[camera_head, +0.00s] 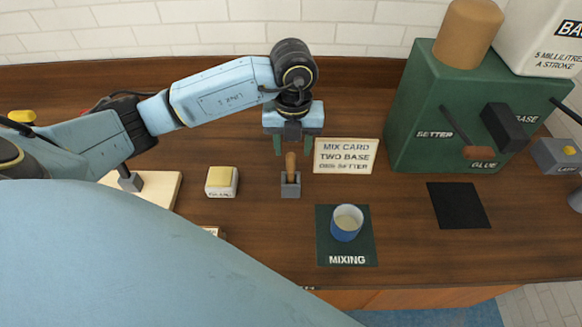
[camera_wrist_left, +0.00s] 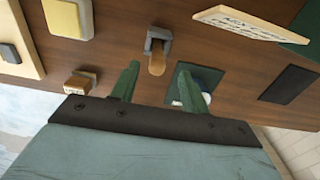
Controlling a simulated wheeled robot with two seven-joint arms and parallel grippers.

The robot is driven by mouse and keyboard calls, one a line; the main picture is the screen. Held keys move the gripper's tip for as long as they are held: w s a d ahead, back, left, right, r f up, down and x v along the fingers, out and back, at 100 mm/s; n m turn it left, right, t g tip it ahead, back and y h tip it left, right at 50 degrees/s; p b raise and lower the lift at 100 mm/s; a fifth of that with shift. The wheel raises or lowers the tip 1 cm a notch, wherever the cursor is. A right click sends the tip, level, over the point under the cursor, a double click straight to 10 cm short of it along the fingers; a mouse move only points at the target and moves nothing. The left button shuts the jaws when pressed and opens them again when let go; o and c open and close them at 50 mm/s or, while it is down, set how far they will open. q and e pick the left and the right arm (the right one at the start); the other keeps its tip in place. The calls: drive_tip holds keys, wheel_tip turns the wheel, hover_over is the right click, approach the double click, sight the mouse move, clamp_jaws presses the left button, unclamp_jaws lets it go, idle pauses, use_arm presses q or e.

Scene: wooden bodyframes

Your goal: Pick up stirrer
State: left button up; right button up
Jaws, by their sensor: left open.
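The stirrer (camera_head: 291,165) shows a wooden handle standing upright in a small grey holder (camera_head: 290,187) on the table. The stirrer's lower part is hidden in the holder. In the left wrist view the stirrer (camera_wrist_left: 157,64) shows end-on in the grey holder (camera_wrist_left: 158,38), beyond the fingertips. My left gripper (camera_head: 292,147) is open, with its two green fingers pointing down just above and behind the handle in the head view. The fingers (camera_wrist_left: 158,78) are apart with nothing between them. My right gripper is not in view.
A mix card (camera_head: 346,155) stands just right of the holder. A blue cup (camera_head: 347,222) stands on the dark mixing mat (camera_head: 330,249). A green dispenser (camera_head: 420,120) with levers stands at the right, by a black square (camera_head: 458,205). A yellow-topped block (camera_head: 221,182) is left.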

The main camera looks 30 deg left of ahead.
sight(291, 154)
use_arm(q)
wheel_tip(291, 154, down, 5)
drive_tip(key=shift+s+a+r+p, duration=0.1)
drive_tip(key=shift+s+p, duration=0.05)
drive_tip(key=shift+p, duration=0.3)
clamp_jaws()
